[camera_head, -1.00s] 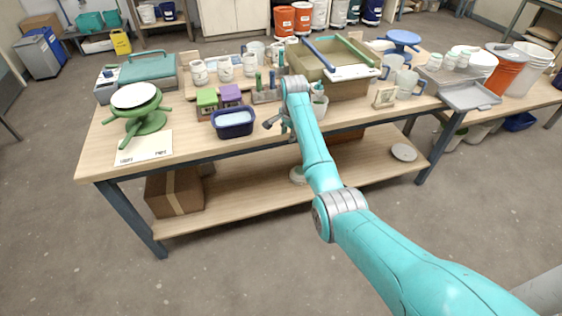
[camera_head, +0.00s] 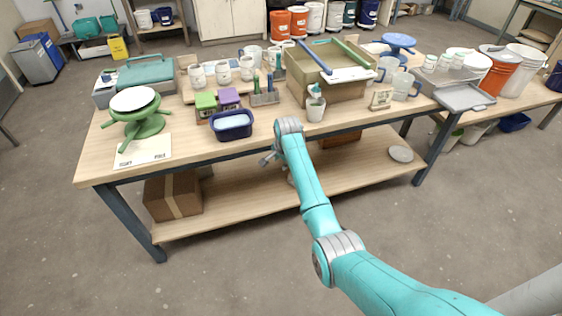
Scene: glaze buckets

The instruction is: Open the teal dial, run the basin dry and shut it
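The basin is an olive-tan box (camera_head: 347,88) at the right of the middle of the worktable, with blue and green bars and a white board across its top. A small teal part (camera_head: 314,91), likely the dial, shows at its front left. A white cup (camera_head: 315,110) stands below that part. The dial's setting and any flow are too small to tell. My gripper (camera_head: 266,159) is in front of the table's front edge, to the left of and lower than the cup, apart from the dial. Its fingers are small and partly hidden, and I see nothing held.
A dark blue tub (camera_head: 232,134) with pale contents stands near the front edge. A tool rack (camera_head: 265,99), mugs (camera_head: 403,86) and a small framed card (camera_head: 382,98) flank the basin. A green turntable stand (camera_head: 145,124) is at left. The floor before the table is clear.

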